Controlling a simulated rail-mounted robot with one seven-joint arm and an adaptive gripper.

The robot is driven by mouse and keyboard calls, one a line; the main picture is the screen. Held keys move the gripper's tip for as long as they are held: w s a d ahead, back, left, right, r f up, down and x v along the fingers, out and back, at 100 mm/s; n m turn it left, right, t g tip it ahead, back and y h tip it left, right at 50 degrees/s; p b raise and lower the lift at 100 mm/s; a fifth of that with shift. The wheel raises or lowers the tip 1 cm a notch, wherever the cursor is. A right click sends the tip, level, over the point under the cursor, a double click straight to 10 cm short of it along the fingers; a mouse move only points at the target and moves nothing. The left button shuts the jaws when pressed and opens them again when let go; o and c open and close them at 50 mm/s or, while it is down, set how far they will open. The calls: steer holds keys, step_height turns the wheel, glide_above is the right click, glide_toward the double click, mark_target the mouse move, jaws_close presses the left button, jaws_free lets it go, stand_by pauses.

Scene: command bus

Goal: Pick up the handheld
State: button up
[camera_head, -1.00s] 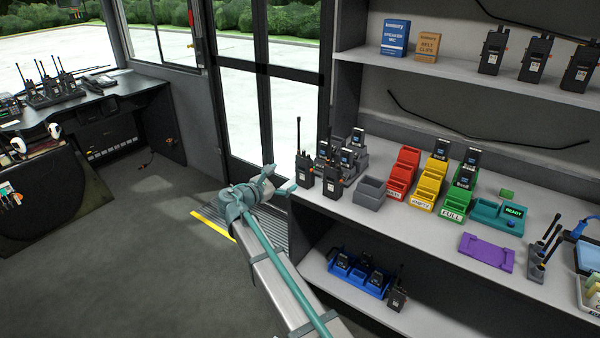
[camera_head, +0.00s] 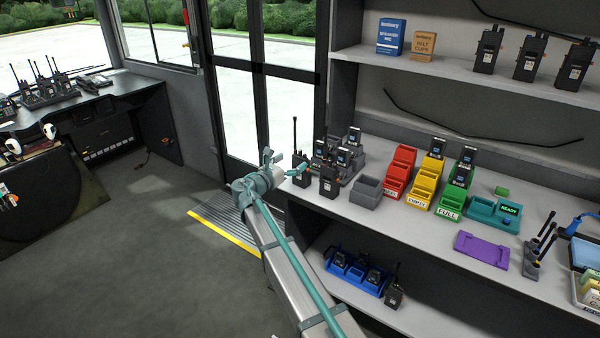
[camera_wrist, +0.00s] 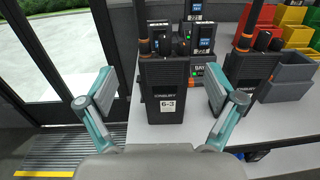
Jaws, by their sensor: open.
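A black handheld radio (camera_head: 300,172) with an upright antenna stands at the left end of the middle shelf. In the wrist view the handheld (camera_wrist: 166,92), marked 6-3, stands upright between my spread fingers, with room showing on both sides. My gripper (camera_head: 283,167) is open and empty, right beside the handheld; its fingers also show in the wrist view (camera_wrist: 161,84). I cannot tell how far the fingertips reach along the handheld's sides. A second black handheld (camera_head: 328,182) stands just to the right; it also shows in the wrist view (camera_wrist: 246,82).
A charger with several handhelds (camera_head: 345,152) stands just behind. A grey bin (camera_head: 367,193) and red (camera_head: 398,180), yellow and green racks stand farther right. The middle shelf (camera_head: 410,228) has a clear front strip. A glass door (camera_head: 230,115) is at the left.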

mark_target(298, 159)
steer(key=x, duration=0.4)
steer(key=shift+w+d+p, duration=0.15)
steer(key=shift+d+p, duration=0.15)
steer(key=shift+d, duration=0.05)
jaws_close()
